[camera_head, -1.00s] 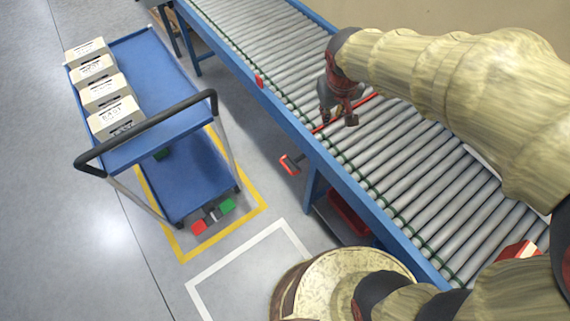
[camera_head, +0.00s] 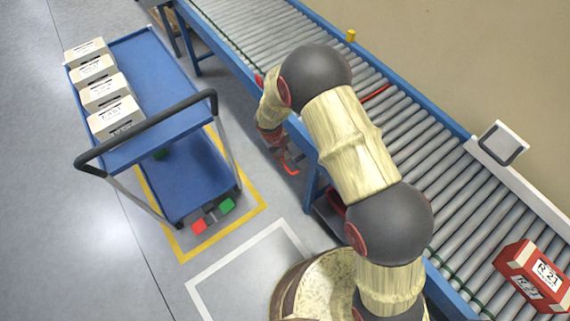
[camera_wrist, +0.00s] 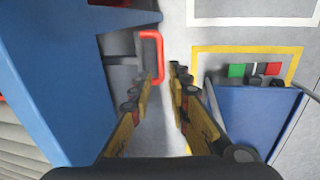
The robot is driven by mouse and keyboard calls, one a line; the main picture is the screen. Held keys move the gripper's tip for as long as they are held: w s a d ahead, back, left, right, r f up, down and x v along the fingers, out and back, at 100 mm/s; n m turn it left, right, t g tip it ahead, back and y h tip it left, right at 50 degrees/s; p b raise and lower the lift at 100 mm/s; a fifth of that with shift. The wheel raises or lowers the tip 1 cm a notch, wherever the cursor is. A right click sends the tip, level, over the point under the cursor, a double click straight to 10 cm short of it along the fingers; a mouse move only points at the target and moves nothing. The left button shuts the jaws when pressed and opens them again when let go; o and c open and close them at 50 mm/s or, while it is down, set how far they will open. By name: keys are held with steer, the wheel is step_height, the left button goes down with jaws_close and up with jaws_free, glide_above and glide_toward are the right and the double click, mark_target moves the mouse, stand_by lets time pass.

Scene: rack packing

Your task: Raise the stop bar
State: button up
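The red stop bar (camera_head: 375,93) lies across the conveyor rollers, with its middle hidden behind my arm. Its red loop handle (camera_head: 291,168) sticks out beyond the conveyor's near blue side rail, and it also shows upright in the wrist view (camera_wrist: 160,55). My gripper (camera_head: 283,155) points down beside the rail, right at the handle. In the wrist view my gripper (camera_wrist: 162,77) is open, with a narrow gap between its fingertips. The handle's lower end appears between the tips; I cannot tell whether they touch it.
The blue conveyor rail (camera_head: 228,55) stands close beside my gripper. A red box (camera_head: 535,274) sits on the rollers at lower right. A blue cart (camera_head: 150,60) with several cartons (camera_head: 103,92) stands at left. Bare floor lies between cart and conveyor.

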mark_target(286, 166)
steer(key=f+b, duration=0.1)
steer(key=f, duration=0.4)
steer(key=d+f+b, duration=0.1)
steer(key=f, duration=0.1)
steer(key=shift+w+f+b, duration=0.3)
steer(key=shift+w+f, duration=0.05)
jaws_close()
stand_by(0.5)
